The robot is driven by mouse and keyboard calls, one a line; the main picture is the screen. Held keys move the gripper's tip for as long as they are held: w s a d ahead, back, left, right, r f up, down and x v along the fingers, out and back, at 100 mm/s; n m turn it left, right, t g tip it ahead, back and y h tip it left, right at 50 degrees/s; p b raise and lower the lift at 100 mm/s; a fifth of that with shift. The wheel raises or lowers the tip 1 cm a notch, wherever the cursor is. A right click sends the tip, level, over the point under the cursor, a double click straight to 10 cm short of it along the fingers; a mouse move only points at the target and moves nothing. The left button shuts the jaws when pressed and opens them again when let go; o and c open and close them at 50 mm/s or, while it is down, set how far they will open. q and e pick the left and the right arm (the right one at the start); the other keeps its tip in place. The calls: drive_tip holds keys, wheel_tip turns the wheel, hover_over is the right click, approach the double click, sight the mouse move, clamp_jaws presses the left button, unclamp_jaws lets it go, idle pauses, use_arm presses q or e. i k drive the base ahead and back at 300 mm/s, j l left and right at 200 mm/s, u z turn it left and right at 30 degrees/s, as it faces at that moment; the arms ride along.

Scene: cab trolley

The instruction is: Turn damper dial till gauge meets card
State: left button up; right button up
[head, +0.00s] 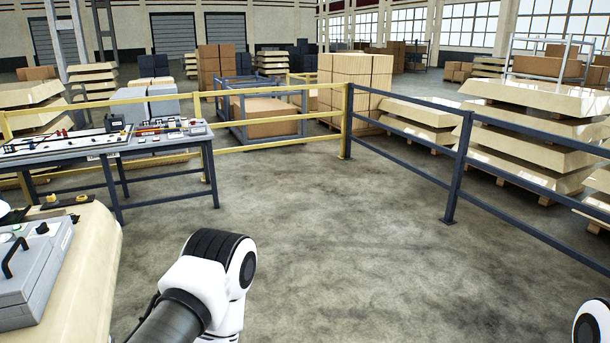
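No damper dial, gauge or card can be made out for certain. A grey control box (35,270) with a black handle and small round fittings, one of them green, sits on a cream rounded surface (95,262) at the lower left, cut off by the picture's edge. Two small yellow round parts, a nearer one (51,200) and a farther one (82,198), stand near the surface's far end. White and black links of my arms show at the bottom middle and the lower right corner. Neither of my grippers shows.
A blue-framed table (110,150) with panels and small coloured parts stands at the left. Yellow railing (270,143) and dark blue railing (455,170) bound the floor (330,230), which is clear in the middle. Stacked cream slabs (535,130) and cartons (355,85) stand behind.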

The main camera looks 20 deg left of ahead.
sight(43, 227)
drive_tip(key=i+u, duration=0.25)
drive_tip(key=u, duration=0.2)
drive_tip(key=i+u, duration=0.2)
drive_tip(key=u, duration=0.2)
drive_tip(key=i+l+u, duration=0.2)
drive_tip(key=u, duration=0.25)
drive_tip(key=i+l+u, duration=0.15)
drive_tip(key=u, duration=0.3)
drive_tip(key=i+l+u, duration=0.15)
drive_tip(key=l+u, duration=0.25)
drive_tip(key=i+l+u, duration=0.1)
drive_tip(key=l+u, duration=0.15)
drive_tip(key=u, duration=0.2)
drive_tip(key=i+l+u, duration=0.15)
drive_tip(key=l, duration=0.15)
drive_tip(key=l+u, duration=0.15)
drive_tip(key=l, duration=0.15)
